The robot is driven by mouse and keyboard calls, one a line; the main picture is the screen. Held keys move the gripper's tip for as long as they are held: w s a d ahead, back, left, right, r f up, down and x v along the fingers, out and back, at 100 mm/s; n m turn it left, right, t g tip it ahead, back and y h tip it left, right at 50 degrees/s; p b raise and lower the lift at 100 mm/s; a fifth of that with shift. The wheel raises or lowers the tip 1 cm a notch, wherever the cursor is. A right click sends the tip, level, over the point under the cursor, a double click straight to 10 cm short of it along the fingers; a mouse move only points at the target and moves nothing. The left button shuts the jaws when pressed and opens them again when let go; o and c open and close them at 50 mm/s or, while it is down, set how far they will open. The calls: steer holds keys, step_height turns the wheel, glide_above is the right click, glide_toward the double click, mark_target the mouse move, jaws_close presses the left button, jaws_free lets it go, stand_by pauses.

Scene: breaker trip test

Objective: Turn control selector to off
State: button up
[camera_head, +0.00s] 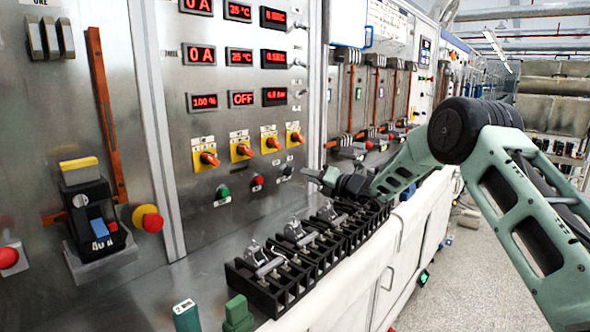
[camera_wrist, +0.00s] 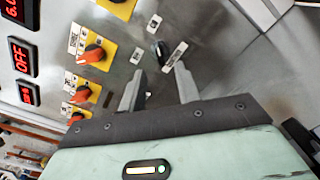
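A row of several orange rotary selectors on yellow plates is on the grey panel, including the leftmost selector (camera_head: 207,158) and the rightmost selector (camera_head: 295,137). Their labels are too small to read, so I cannot tell which one is the control selector. In the wrist view orange selectors (camera_wrist: 93,53) and (camera_wrist: 81,93) lie left of my gripper. My gripper (camera_wrist: 158,88) is open and empty, its two fingers apart and pointing at the panel. In the head view my gripper (camera_head: 318,176) is low, right of and below the selectors, touching none of them.
A black part (camera_wrist: 163,52) with label plates is ahead of my fingers. A green button (camera_head: 223,191) and red button (camera_head: 257,181) sit below the selectors. Black terminal blocks (camera_head: 285,277) line the bench edge under my arm. Red displays, one reading OFF (camera_head: 242,99), are above.

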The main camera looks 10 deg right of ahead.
mark_target(292, 171)
steer(key=p+x, duration=0.1)
steer(key=x, duration=0.6)
steer(key=shift+s, duration=0.1)
jaws_close()
